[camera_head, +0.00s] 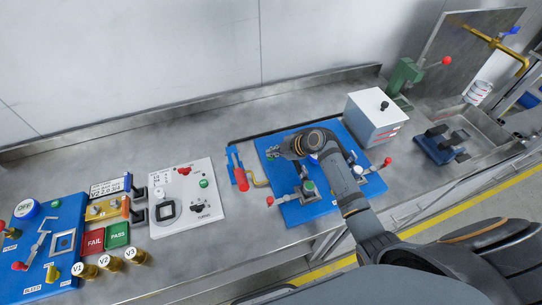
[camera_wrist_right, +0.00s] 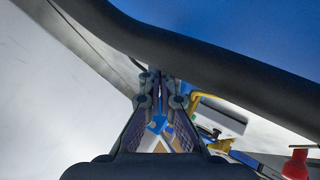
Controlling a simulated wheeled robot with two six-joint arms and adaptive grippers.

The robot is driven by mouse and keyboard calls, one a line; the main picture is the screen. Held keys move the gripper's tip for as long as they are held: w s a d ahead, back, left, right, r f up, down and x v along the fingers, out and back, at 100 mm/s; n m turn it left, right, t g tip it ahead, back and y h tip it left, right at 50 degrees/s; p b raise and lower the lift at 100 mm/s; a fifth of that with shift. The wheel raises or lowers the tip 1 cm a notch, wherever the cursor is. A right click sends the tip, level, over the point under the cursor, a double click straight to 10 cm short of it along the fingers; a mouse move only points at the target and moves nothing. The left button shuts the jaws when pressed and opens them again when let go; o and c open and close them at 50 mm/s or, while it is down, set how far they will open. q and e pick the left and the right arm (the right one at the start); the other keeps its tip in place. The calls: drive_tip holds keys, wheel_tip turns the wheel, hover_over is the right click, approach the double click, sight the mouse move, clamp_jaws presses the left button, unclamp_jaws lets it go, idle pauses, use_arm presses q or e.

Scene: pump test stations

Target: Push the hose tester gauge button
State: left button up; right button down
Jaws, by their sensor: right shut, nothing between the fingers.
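My right gripper (camera_head: 276,152) is shut and empty above the back left part of a blue test board (camera_head: 300,214). In the right wrist view its fingers (camera_wrist_right: 159,78) are together, with nothing between them. My right arm covers much of the board. A green round button (camera_head: 309,187) shows near the board's front, beside metal levers with red knobs. A small blue part (camera_head: 314,158) shows partly behind the gripper. I cannot tell which part is the hose tester gauge button, or whether the fingertips touch anything. My left gripper is not in view.
A red-handled lever (camera_head: 240,178) and yellow pipe stand left of the board. A white box (camera_head: 376,121) with a black knob stands behind right. A white panel (camera_head: 215,208) and a blue panel (camera_head: 65,220) are further left.

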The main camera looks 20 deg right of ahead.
drive_tip(key=shift+f, duration=0.35)
drive_tip(key=shift+r, duration=0.5)
wheel_tip(320, 180, up, 6)
drive_tip(key=p, duration=0.5)
idle(0.4)
